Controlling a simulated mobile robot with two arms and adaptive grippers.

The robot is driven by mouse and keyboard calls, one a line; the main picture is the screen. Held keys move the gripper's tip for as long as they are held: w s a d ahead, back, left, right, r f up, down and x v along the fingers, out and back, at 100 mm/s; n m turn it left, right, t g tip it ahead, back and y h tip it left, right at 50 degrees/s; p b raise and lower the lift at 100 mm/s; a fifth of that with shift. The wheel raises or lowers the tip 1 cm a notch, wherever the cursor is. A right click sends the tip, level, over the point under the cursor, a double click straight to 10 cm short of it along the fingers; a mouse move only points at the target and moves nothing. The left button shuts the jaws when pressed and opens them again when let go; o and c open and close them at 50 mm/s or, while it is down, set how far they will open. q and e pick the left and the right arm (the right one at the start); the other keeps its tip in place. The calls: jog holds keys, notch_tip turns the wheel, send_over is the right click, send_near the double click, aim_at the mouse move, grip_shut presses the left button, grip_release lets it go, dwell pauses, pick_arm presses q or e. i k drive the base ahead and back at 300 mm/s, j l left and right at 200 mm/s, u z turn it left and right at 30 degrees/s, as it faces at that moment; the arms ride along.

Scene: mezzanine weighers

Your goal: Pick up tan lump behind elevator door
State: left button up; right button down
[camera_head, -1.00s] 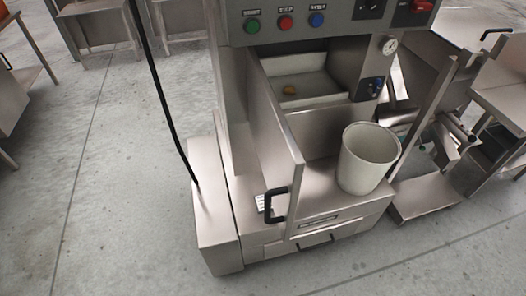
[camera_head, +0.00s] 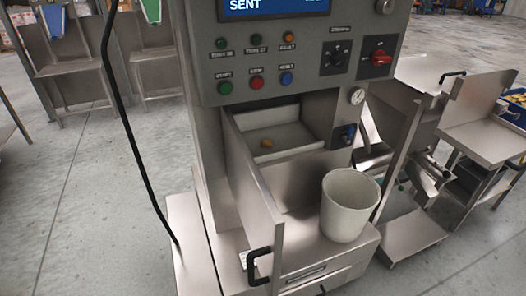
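The tan lump (camera_head: 266,143) is small and lies on a pale tray (camera_head: 290,135) inside the recess of the steel machine. The elevator door (camera_head: 252,185) stands swung open toward me, with a black handle (camera_head: 258,266) at its near lower end. The lump shows past the door's right side, unobstructed. Neither of my grippers shows in the head view.
A pale bucket (camera_head: 348,206) stands on the ledge right of the door, in front of the recess. A control panel (camera_head: 290,60) with buttons and a red switch overhangs the recess. A black cable (camera_head: 130,130) hangs at left. Steel benches (camera_head: 480,140) stand at right.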

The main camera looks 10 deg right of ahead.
aim_at(266, 142)
jog(key=i+l+u, duration=0.1)
jog(key=l+u, duration=0.15)
jog(key=u, duration=0.2)
jog(key=i+l+u, duration=0.1)
jog(key=l+u, duration=0.15)
jog(key=u, duration=0.25)
jog(key=l+u, duration=0.3)
jog(key=u, duration=0.15)
